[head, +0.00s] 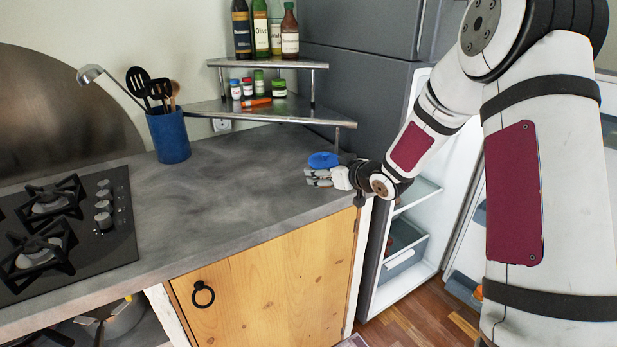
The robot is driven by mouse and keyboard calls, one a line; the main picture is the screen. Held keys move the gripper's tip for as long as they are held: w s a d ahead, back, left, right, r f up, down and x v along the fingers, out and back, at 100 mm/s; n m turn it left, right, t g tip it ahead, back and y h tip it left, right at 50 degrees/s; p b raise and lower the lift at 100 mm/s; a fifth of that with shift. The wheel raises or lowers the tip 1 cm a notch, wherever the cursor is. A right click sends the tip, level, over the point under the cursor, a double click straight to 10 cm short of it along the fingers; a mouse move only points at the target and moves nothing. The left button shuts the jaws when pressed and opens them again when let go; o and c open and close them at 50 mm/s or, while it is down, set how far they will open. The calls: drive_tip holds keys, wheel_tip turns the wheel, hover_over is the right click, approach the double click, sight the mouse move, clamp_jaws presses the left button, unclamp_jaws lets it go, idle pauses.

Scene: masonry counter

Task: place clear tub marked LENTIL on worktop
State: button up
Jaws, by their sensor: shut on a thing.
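A tub with a round blue lid (323,160) is at the right end of the grey worktop (225,195), near the fridge side. Only its lid shows clearly; its body is mostly hidden behind my gripper, and I cannot read any LENTIL label. My gripper (316,178) reaches in from the right, low at the worktop's right end, and is shut on the tub. I cannot tell whether the tub's base touches the worktop.
A corner shelf (262,108) with bottles and spice jars stands behind. A blue utensil pot (168,136) and a gas hob (75,225) are to the left. The open fridge (405,250) is at right. The worktop's middle is clear.

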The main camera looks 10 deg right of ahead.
hover_over(309, 187)
drive_tip(key=shift+f, duration=2)
drive_tip(key=shift+f, duration=0.15)
drive_tip(key=o, duration=1.4)
drive_tip(key=shift+s+r, duration=0.15)
drive_tip(key=shift+r, duration=0.1)
drive_tip(key=v, duration=1.1)
drive_tip(key=shift+s+d+r+p, duration=0.15)
drive_tip(key=shift+s+r+p, duration=0.05)
drive_tip(key=shift+s+p, duration=0.15)
